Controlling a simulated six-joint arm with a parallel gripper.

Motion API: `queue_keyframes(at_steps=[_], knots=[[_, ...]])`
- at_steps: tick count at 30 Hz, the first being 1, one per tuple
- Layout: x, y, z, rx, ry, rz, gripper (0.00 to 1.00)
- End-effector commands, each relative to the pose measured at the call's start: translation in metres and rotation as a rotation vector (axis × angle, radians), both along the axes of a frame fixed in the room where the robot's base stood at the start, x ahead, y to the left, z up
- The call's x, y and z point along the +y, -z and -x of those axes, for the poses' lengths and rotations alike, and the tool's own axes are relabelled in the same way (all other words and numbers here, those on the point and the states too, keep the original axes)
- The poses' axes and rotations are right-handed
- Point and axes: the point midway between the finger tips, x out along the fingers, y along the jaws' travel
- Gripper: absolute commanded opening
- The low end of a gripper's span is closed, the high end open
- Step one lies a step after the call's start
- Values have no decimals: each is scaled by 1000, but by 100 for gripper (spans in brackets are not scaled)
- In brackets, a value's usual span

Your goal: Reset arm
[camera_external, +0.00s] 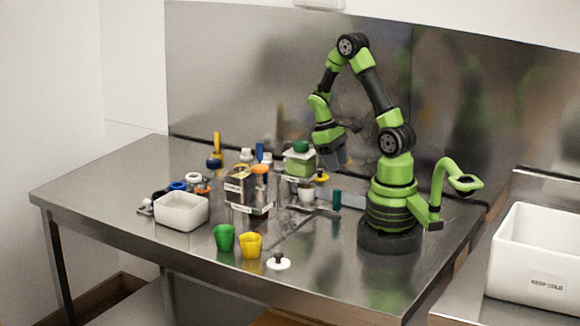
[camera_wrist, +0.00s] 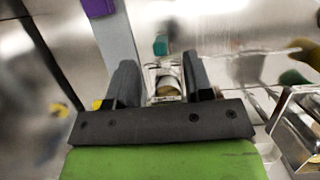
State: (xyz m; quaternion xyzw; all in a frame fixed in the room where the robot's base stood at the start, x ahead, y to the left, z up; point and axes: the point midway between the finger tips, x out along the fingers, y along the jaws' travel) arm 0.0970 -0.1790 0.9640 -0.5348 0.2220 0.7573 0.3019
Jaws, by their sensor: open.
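My gripper (camera_external: 335,158) hangs in the air over the back part of the steel table, beside the green-topped container (camera_external: 299,158). In the wrist view my gripper (camera_wrist: 162,72) has its two dark fingers apart. A small light cup-like thing (camera_wrist: 166,80) shows between and beyond the fingers; I see no contact with it. My arm is bent, with the elbow high and the wrist turned down.
A white bin (camera_external: 181,210), a green cup (camera_external: 224,238), a yellow cup (camera_external: 250,245) and a white lid-like piece (camera_external: 278,261) stand towards the front. A box-shaped machine (camera_external: 240,186) and several small items crowd the middle. The front right tabletop is clear. A white cold box (camera_external: 540,255) stands at right.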

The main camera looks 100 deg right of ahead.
Motion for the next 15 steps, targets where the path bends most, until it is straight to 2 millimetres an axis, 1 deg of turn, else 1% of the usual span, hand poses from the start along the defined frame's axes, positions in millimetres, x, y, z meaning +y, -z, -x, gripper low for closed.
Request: queue_keyframes(at_steps=[1, 2, 5, 6, 8, 9, 11, 12, 15], knots=[[5, -12, -12, -32, -25, 41, 47], [9, -20, -19, -54, -38, 67, 47], [31, -50, -45, -158, -86, 153, 47], [43, -63, -54, -206, -107, 183, 47], [62, -80, -65, -284, -136, 218, 47], [75, -91, -70, -341, -155, 236, 47], [96, -107, -75, -427, -183, 254, 47], [110, -117, -77, -487, -200, 258, 47], [144, -138, -74, -636, -244, 248, 47]])
